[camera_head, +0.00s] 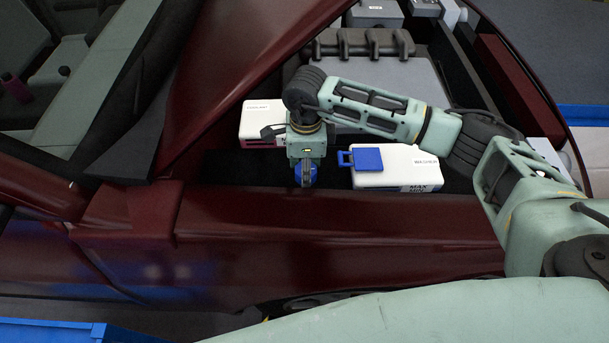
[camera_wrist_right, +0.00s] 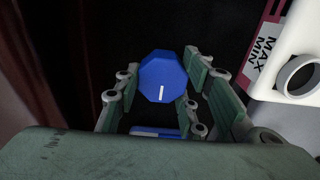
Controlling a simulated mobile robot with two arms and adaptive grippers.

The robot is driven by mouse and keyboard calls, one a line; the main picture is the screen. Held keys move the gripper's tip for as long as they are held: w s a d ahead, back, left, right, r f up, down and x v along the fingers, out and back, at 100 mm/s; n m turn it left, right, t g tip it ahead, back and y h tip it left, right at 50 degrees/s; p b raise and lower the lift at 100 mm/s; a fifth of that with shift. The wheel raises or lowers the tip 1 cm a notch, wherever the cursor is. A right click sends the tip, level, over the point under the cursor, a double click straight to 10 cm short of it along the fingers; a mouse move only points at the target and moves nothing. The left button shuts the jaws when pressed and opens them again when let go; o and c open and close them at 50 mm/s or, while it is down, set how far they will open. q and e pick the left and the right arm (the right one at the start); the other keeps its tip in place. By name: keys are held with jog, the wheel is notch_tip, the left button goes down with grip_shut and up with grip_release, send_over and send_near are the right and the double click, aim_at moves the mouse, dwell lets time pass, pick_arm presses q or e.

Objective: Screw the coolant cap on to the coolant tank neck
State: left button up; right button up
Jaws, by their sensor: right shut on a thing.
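The coolant cap is a blue, many-sided knob with a white line on top; it shows in the wrist view (camera_wrist_right: 163,72) and in the head view (camera_head: 305,176). My right gripper (camera_head: 303,172) points down and is shut on the cap, one finger on each side of it. The cap is held apart from the tank over a dark gap. The white coolant tank (camera_head: 262,108) is left of the gripper in the head view. Its open round neck (camera_wrist_right: 300,78) and MAX/MIN label show at the right of the wrist view. My left gripper is not in view.
A white tank with a blue flip lid (camera_head: 396,170) stands right of the gripper. The dark red car body edge (camera_head: 330,215) runs along the near side. A grey engine cover (camera_head: 395,80) lies behind my right arm.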

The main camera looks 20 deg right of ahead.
jog(key=shift+r+p, duration=0.95)
jog(key=shift+r, duration=1.15)
jog(key=shift+f, duration=0.2)
jog(key=shift+s+f+b, duration=0.15)
jog(key=shift+f+b, duration=2)
jog(key=shift+f, duration=0.1)
jog(key=o, duration=1.3)
jog(key=shift+c, duration=0.2)
